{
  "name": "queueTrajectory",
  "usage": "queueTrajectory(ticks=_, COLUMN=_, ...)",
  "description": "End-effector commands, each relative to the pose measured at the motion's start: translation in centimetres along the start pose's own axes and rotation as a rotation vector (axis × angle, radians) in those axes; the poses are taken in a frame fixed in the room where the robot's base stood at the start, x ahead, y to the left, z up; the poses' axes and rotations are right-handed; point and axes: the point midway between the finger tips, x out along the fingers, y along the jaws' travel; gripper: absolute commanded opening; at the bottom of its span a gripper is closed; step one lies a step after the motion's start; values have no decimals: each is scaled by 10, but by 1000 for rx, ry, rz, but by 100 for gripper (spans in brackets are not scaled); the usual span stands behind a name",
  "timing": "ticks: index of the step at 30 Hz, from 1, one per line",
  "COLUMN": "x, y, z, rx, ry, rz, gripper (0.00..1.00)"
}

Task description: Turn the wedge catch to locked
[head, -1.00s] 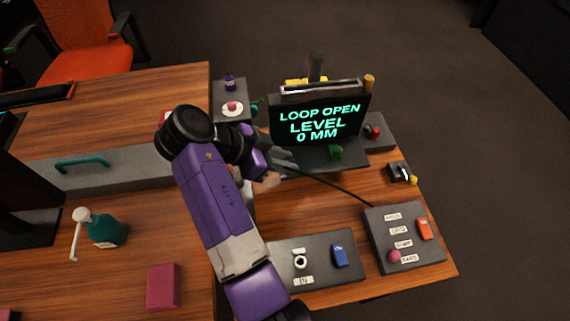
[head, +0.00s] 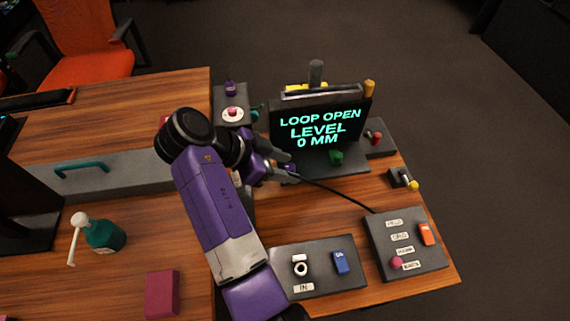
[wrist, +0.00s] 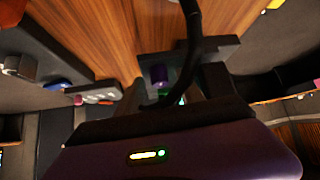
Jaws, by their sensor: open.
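My gripper (head: 285,167) is open in front of the screen's left lower side, with its fingers reaching to the right. A small purple piece (head: 289,167) shows close by its fingertips. In the wrist view a purple piece (wrist: 160,75) stands on a dark block (wrist: 178,62) ahead of my gripper. I cannot tell for sure whether this is the wedge catch, or whether the fingers touch it. No label for the catch is readable. My arm and gripper hide part of the panel.
The screen (head: 320,125) reads "LOOP OPEN LEVEL 0 MM". A black cable runs right from my gripper. A green knob (head: 336,157), a red-tipped lever (head: 376,137) and a yellow-tipped lever (head: 412,184) stand nearby. Switch panels (head: 318,285) lie at the front.

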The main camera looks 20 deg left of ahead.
Motion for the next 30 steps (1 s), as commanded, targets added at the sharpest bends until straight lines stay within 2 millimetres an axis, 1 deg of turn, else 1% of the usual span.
queueTrajectory(ticks=5, x=-17, y=-1, z=0, rx=0, ry=1, rz=-4, gripper=45)
queueTrajectory(ticks=9, x=-40, y=-1, z=0, rx=0, ry=0, rz=-5, gripper=45)
queueTrajectory(ticks=15, x=-70, y=-1, z=0, rx=-1, ry=-1, rz=-3, gripper=45)
queueTrajectory(ticks=20, x=-78, y=0, z=0, rx=0, ry=-1, rz=-1, gripper=45)
queueTrajectory(ticks=30, x=-78, y=0, z=0, rx=0, ry=0, rz=0, gripper=45)
